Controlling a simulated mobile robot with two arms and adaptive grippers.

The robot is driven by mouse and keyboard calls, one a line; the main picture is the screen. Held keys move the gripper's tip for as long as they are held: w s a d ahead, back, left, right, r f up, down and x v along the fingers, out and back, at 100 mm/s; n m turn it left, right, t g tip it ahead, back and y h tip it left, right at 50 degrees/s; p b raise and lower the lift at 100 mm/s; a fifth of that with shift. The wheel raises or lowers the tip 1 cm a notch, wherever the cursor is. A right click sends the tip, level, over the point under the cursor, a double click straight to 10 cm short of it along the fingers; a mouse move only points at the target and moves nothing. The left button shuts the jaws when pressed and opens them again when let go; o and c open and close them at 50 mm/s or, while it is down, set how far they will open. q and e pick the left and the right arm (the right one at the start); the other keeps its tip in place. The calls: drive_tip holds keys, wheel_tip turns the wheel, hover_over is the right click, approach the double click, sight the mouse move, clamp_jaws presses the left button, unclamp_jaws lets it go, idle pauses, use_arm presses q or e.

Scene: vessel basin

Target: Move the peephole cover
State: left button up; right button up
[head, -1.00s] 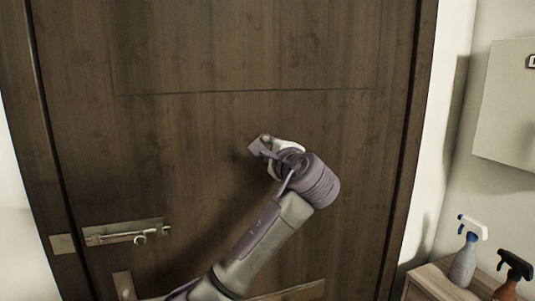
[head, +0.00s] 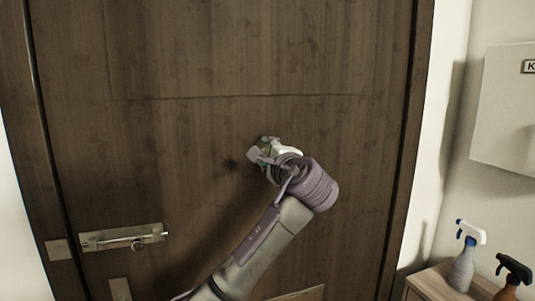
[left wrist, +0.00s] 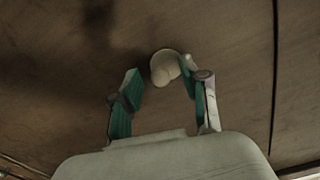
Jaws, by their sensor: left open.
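The peephole cover (left wrist: 165,68) is a small pale rounded piece on the brown wooden door (head: 200,60). In the left wrist view it lies between and just beyond the tips of my left gripper (left wrist: 160,72), nearer the right finger. The two green-padded fingers are open, one on each side of it; I cannot tell whether the right finger touches it. In the head view my left gripper (head: 262,153) is close to the middle of the door and largely hides the cover. My right gripper is not in view.
A metal slide bolt (head: 122,237) is on the door at lower left. A white wall cabinet (head: 505,110) hangs at the right. Two spray bottles, one with a white head (head: 465,262) and one with a black head (head: 511,278), stand on a wooden cabinet (head: 430,281).

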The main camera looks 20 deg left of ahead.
use_arm(q)
drive_tip(key=v, duration=1.2)
